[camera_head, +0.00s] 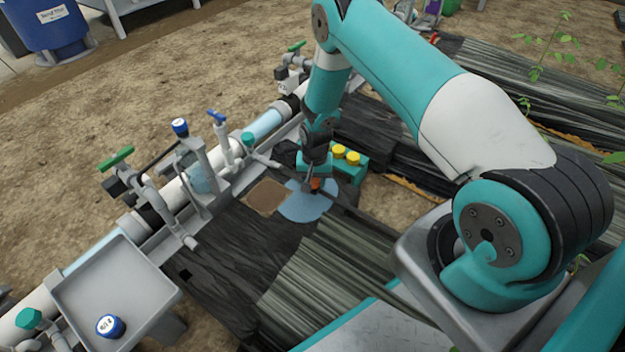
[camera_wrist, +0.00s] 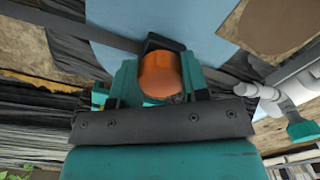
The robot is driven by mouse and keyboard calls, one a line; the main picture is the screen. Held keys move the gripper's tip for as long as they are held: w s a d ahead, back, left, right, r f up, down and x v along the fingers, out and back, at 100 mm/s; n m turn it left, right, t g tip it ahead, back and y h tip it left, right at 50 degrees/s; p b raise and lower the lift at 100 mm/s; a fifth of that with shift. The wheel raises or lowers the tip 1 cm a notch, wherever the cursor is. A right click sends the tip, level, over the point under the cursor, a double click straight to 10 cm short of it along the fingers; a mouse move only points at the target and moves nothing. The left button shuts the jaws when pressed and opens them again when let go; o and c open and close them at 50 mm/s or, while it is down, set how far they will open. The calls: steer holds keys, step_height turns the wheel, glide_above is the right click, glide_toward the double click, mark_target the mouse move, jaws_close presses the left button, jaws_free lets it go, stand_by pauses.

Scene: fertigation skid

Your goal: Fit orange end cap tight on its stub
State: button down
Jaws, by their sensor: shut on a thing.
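The orange end cap (camera_head: 316,184) is between the jaws of my gripper (camera_head: 313,181), low over a round light-blue patch (camera_head: 302,208). In the wrist view the orange cap (camera_wrist: 160,76) fills the space between the teal fingers of my gripper (camera_wrist: 158,80), which is shut on it. A small black part (camera_wrist: 164,42) shows just beyond the cap; I cannot tell whether they touch. A dark strip or line (camera_wrist: 90,32) runs across the blue patch to this spot. I cannot make out the stub for certain.
A teal block with yellow caps (camera_head: 347,157) stands close behind my gripper. A brown square (camera_head: 268,197) lies to the left. Pipework with a green-handled valve (camera_head: 116,158) runs along the left. A grey tray (camera_head: 115,275) holds a blue-capped item (camera_head: 109,326).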

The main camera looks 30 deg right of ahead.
steer(key=c, duration=0.5)
jaws_free()
steer(key=shift+s+d+r+h, duration=0.1)
steer(key=shift+d+h, duration=0.2)
steer(key=shift+d, duration=0.65)
steer(key=shift+c, duration=0.2)
steer(key=shift+a, duration=0.15)
steer(key=shift+s+a, duration=0.1)
steer(key=shift+a, duration=0.05)
step_height(320, 180, up, 9)
steer(key=p, duration=0.8)
